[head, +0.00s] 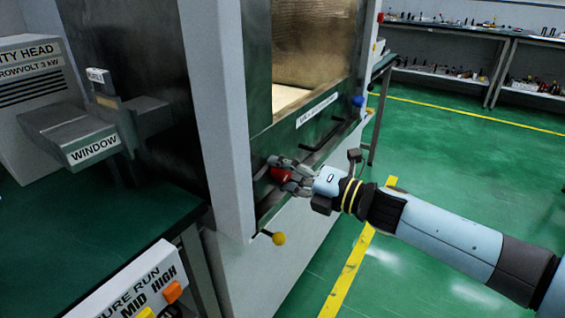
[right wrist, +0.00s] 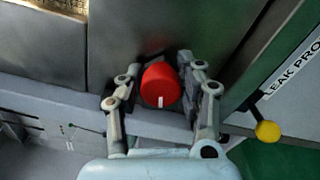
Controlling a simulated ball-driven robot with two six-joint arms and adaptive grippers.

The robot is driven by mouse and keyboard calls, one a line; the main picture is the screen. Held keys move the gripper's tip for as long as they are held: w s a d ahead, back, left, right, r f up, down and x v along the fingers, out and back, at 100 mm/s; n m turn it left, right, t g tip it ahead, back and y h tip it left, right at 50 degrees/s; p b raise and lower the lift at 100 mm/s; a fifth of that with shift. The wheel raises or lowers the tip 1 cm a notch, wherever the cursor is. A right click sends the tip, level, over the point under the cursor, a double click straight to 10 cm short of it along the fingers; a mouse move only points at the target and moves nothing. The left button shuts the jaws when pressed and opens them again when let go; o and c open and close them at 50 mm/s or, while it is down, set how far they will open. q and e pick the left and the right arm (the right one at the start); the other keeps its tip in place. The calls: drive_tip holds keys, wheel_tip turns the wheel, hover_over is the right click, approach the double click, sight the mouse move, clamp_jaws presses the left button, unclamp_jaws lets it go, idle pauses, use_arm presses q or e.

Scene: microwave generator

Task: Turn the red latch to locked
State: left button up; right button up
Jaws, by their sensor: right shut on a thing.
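The red latch (head: 281,174) is a round red knob on the lower front of the grey cabinet. In the right wrist view the red latch (right wrist: 160,87) shows a short white mark at its lower edge, pointing toward my gripper. My right gripper (head: 279,172) reaches it from the right and is shut on it. In the right wrist view its two fingers (right wrist: 158,82) stand on either side of the knob. The fingertips' contact is partly hidden. My left gripper is not in view.
A yellow ball handle (head: 278,238) sits below the latch and a blue one (head: 358,101) above right. A black bar handle (head: 325,135) lies between. A control box (head: 140,290) is at lower left. Benches (head: 450,32) stand far back; the green floor at right is clear.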

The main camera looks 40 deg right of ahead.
drive_tip(key=m+p, duration=0.3)
drive_tip(key=m, duration=0.2)
drive_tip(key=shift+m, duration=0.3)
drive_tip(key=shift+f+m+p, duration=0.2)
drive_tip(key=shift+m+p, duration=0.9)
drive_tip(key=shift+m, duration=0.8)
drive_tip(key=shift+s, duration=0.1)
drive_tip(key=o, duration=1.1)
drive_tip(key=shift+o, duration=0.2)
drive_tip(key=shift+d, duration=0.1)
drive_tip(key=v, duration=1.1)
drive_tip(key=shift+s, duration=0.4)
drive_tip(key=shift+d, duration=0.1)
